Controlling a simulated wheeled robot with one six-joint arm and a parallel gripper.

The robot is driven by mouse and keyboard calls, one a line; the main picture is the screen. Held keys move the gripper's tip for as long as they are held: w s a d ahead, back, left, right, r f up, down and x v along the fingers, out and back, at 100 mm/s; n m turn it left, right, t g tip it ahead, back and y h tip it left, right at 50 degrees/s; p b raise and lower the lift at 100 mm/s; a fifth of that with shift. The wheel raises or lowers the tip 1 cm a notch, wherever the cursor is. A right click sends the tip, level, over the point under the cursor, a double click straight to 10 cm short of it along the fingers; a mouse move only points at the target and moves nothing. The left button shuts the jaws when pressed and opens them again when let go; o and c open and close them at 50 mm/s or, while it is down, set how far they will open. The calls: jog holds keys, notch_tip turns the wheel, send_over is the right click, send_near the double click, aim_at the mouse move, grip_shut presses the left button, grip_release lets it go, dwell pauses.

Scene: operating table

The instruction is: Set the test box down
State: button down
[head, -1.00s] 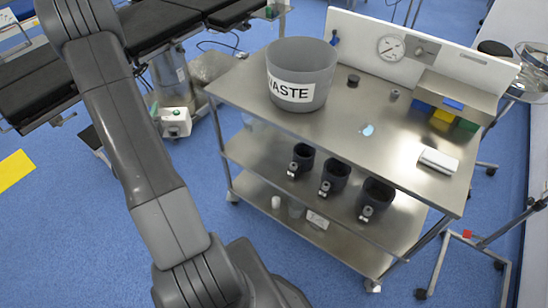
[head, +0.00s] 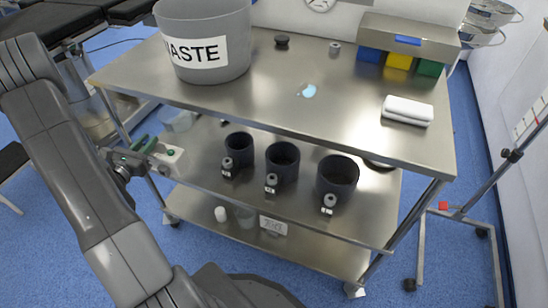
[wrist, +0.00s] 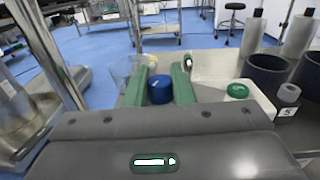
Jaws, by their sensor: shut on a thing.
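The test box, a small white box (head: 167,159) with a green button, is at the left end of the trolley's middle shelf (head: 205,165) in the head view. My gripper (head: 145,145) reaches it from the left, its green fingers at the box's left side. In the wrist view, my gripper (wrist: 159,82) has a blue round part (wrist: 160,91) between its fingers, and the white box (wrist: 258,104) shows to their right.
The trolley top (head: 270,85) overhangs the shelf and carries the WASTE bin (head: 215,45). A trolley leg (head: 113,116) is near my gripper.

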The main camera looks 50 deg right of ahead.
jog(key=shift+s+d+f+g+b, duration=0.15)
jog(key=shift+d+f+g+b, duration=0.05)
jog(key=shift+d+f, duration=0.3)
jog(key=shift+s+d+f+g+b, duration=0.15)
jog(key=shift+d+f+g+b, duration=0.05)
jog(key=shift+d+f, duration=0.2)
jog(key=shift+f+b+x, duration=0.5)
jog(key=shift+b+x, duration=0.1)
jog(key=shift+x, duration=2.4)
jog(key=shift+f+b+x, duration=0.55)
jog(key=shift+b+x, duration=0.05)
jog(key=shift+x, duration=2.35)
jog(key=shift+f+b+x, duration=0.5)
jog(key=shift+b+x, duration=0.1)
jog(key=shift+x, duration=2.4)
jog(key=shift+f, duration=0.15)
jog(key=c, duration=1.3)
grip_release()
jog(key=shift+o, duration=0.2)
